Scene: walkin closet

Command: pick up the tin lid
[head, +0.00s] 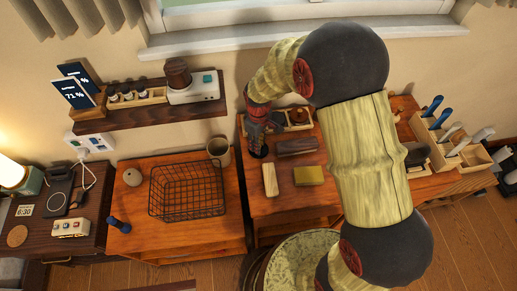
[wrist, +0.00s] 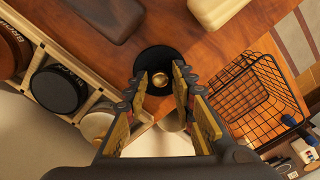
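The tin lid (wrist: 158,62) is a round black disc with a gold knob (wrist: 160,80) at its middle. It lies flat on the reddish-brown wooden top in the wrist view. My gripper (wrist: 160,88) is open and empty, with one finger on each side of the knob as seen from the wrist. I cannot tell how high the fingertips are above the lid. In the head view my gripper (head: 258,147) points down at the left back of the middle cabinet top, and I cannot make out the lid apart from it.
A wooden divided tray (wrist: 50,48) with round dark containers stands close on the left in the wrist view. A dark brown block (head: 297,146), a beige block (head: 270,179) and a yellow block (head: 309,176) lie nearby. A black wire basket (head: 187,190) stands on the left cabinet.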

